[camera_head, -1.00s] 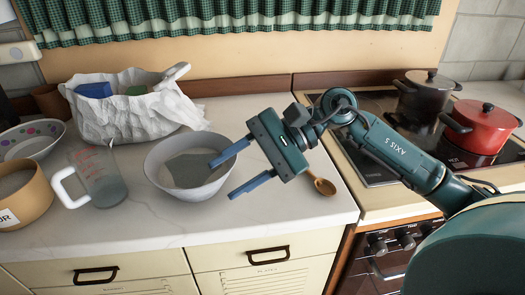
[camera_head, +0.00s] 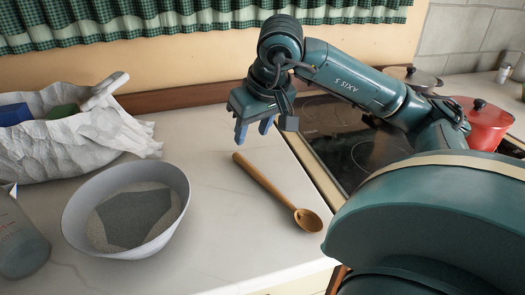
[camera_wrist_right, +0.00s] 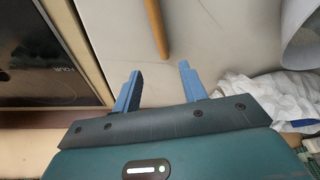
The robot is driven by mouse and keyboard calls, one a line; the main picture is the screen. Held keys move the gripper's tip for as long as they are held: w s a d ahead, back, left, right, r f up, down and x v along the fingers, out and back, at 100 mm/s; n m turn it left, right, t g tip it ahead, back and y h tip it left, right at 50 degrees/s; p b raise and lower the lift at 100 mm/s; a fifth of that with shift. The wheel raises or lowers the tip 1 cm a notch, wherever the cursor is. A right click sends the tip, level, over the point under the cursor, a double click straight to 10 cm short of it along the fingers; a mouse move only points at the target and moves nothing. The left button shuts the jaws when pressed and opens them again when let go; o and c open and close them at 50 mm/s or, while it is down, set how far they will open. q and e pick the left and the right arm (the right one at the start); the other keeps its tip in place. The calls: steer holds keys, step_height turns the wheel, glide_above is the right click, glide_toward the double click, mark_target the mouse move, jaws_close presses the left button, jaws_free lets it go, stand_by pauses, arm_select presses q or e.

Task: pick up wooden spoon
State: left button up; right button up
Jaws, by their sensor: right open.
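The wooden spoon (camera_head: 270,186) lies on the white counter, its handle end pointing to the back left and its bowl towards the front right. My right gripper (camera_head: 254,138) is open and empty, pointing down above the counter just behind the handle end. In the right wrist view, part of the spoon handle (camera_wrist_right: 157,28) shows ahead of the two blue fingers (camera_wrist_right: 158,85), apart from them. The spoon's bowl is out of that view. My left gripper is not in view.
A grey-white bowl (camera_head: 174,228) with grainy contents stands left of the spoon. A crumpled white bag (camera_head: 75,145) and a jug (camera_head: 18,240) are further left. The stove (camera_head: 345,150) with a red pot (camera_head: 482,125) is at the right. The counter around the spoon is clear.

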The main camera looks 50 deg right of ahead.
mark_target(243, 160)
steer(key=x, duration=0.3)
steer(key=shift+f, duration=0.15)
steer(key=shift+a+x, duration=0.15)
steer(key=shift+x, duration=1.2)
steer(key=shift+a+x, duration=0.2)
steer(key=shift+x, duration=1.15)
steer(key=shift+s, duration=0.2)
steer(key=shift+c, duration=0.3)
jaws_close()
